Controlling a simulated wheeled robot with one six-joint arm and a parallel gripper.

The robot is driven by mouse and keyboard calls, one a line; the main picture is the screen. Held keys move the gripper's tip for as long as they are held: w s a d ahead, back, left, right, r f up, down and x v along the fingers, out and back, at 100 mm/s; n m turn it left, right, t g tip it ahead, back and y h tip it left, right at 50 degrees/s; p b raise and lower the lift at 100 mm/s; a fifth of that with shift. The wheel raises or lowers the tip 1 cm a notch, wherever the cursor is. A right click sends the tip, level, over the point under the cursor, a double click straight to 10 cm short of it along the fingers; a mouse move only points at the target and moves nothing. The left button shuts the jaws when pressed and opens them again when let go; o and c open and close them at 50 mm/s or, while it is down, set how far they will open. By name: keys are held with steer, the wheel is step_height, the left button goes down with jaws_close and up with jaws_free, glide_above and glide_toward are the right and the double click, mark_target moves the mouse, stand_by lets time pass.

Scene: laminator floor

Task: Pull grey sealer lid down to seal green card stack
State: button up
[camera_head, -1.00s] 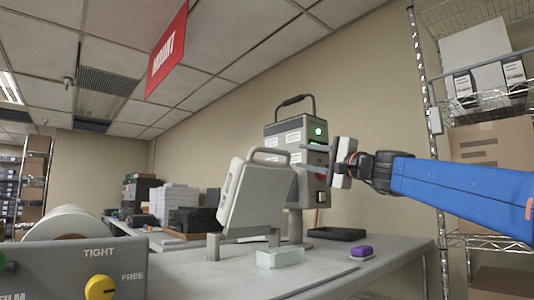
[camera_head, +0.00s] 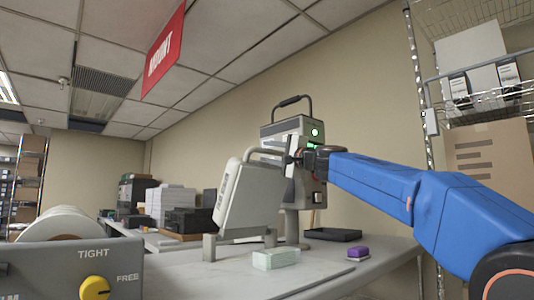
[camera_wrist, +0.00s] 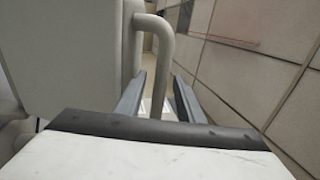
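The grey sealer lid (camera_head: 242,200) stands raised and tilted on its base, with a bar handle (camera_head: 262,153) at its top. In the wrist view the lid (camera_wrist: 65,50) fills the left side and its handle (camera_wrist: 162,45) runs between my fingers. My gripper (camera_head: 289,157) is at the handle's right end in the head view. In the wrist view my gripper (camera_wrist: 159,76) is open, with a finger on each side of the handle bar; contact cannot be told. The pale green card stack (camera_head: 276,259) lies on the table in front of the sealer.
A grey machine with a green light (camera_head: 315,132) stands behind the lid. A purple block (camera_head: 358,253) and black tray (camera_head: 333,234) lie on the table to the right. A control panel with a yellow knob (camera_head: 95,289) is at front left. Wire shelving (camera_head: 480,100) stands at right.

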steer(key=shift+w+a+r, duration=0.15)
steer(key=shift+w+a, duration=0.2)
steer(key=shift+w, duration=0.05)
jaws_close()
steer(key=shift+s+d+f, duration=0.2)
steer(key=shift+s+d, duration=0.1)
steer(key=shift+s, duration=0.05)
steer(key=s+d+f, duration=0.7)
steer(key=s+f, duration=0.2)
steer(key=f, duration=0.1)
steer(key=s+d+f, duration=0.1)
steer(key=f, duration=0.5)
steer(key=s+d+f, duration=0.1)
steer(key=s+f, duration=0.1)
steer(key=f, duration=0.4)
steer(key=s+d+f, duration=0.1)
steer(key=s+f, duration=0.1)
steer(key=f, duration=0.4)
steer(key=shift+d+f, duration=0.15)
steer(key=shift+d, duration=0.25)
steer(key=shift+f, duration=0.7)
steer(key=shift+w, duration=0.1)
